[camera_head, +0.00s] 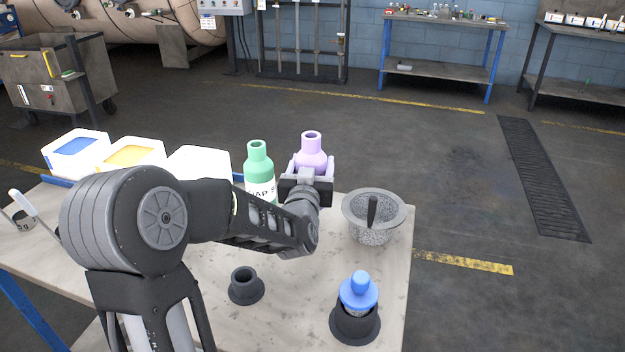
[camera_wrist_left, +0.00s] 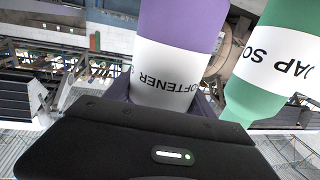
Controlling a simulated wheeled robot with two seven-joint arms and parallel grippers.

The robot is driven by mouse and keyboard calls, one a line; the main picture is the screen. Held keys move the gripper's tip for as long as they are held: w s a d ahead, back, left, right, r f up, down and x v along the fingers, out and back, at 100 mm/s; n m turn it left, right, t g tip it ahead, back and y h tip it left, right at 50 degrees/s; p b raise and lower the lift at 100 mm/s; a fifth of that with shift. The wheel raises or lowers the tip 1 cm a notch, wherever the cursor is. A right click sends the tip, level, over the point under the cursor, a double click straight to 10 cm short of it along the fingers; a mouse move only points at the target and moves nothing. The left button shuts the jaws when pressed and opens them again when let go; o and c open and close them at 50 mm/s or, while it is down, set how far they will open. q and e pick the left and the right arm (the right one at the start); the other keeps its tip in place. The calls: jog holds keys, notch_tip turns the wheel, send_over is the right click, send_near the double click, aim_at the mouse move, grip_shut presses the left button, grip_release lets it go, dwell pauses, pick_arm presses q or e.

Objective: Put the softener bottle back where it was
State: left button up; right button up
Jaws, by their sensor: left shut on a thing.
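The purple softener bottle (camera_head: 312,152) is upright at the back of the table in the head view. Its label and purple body fill the middle of the left wrist view (camera_wrist_left: 172,70). My left gripper (camera_head: 308,178) is shut on it, and the arm hides its lower part. I cannot tell whether its base touches the table. A green soap bottle (camera_head: 259,172) stands close on its left; it also shows in the left wrist view (camera_wrist_left: 275,60). My right gripper is not in view.
A grey stone mortar with a dark pestle (camera_head: 372,228) stands to the right. A blue-topped bottle (camera_head: 358,290) sits in a dark holder at the front, and an empty dark holder (camera_head: 246,288) is left of it. White boxes (camera_head: 135,156) line the back left. The table's (camera_head: 398,262) right edge is near.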

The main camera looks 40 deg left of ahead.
pick_arm(q)
jog(key=shift+f, duration=1.85)
jog(key=shift+f, duration=0.1)
jog(key=o, duration=1.3)
jog(key=shift+f+b, duration=0.1)
jog(key=shift+b, duration=0.25)
jog(key=o, duration=0.5)
jog(key=shift+c, duration=0.2)
